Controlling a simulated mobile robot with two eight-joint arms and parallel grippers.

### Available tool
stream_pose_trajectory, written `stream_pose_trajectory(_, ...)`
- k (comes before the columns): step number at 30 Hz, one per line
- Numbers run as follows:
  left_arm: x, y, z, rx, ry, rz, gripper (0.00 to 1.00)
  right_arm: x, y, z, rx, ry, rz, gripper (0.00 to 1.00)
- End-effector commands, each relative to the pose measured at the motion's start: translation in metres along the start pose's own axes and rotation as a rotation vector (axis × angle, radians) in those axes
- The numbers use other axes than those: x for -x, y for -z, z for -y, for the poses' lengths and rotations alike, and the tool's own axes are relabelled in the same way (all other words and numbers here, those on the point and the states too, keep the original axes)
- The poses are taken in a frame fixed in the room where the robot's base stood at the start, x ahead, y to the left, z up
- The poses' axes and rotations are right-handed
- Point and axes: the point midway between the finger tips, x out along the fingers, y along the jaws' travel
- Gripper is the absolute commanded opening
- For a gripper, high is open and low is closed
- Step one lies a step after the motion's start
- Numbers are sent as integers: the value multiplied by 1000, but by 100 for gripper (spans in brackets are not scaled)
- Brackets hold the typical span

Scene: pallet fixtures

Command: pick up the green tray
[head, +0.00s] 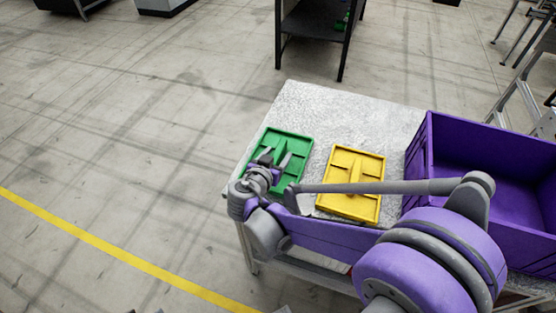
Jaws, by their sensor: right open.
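The green tray (294,146) lies flat near the left edge of the grey tabletop (345,112). It has a raised rim and inner dividers. My right gripper (276,157) is open, with its two fingers over the lower left part of the tray. I cannot tell whether the fingers touch it. The gripper and wrist hide the tray's near left corner.
A yellow tray (368,163) lies to the right of the green one, partly behind my right arm. A large purple bin (480,140) stands at the table's right end. A dark metal table (318,22) stands beyond. The far tabletop is clear.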

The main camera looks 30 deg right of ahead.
Motion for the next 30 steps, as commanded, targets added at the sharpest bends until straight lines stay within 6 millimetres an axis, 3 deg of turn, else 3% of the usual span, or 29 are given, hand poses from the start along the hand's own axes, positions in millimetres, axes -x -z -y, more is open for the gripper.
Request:
stream_pose_trajectory(3, -2, -1, 0, 0, 0, 1, 50, -12, 0, 0, -1, -1, 0, 62)
stream_pose_trajectory(11, -2, -1, 0, 0, 0, 1, 50, -13, 0, 0, 0, 1, 1, 61)
stream_pose_trajectory(21, -2, -1, 0, 0, 0, 1, 50, -13, 0, 0, 0, 1, 1, 0)
stream_pose_trajectory(30, -2, -1, 0, 0, 0, 1, 50, -12, 0, 0, 0, 1, 0, 0)
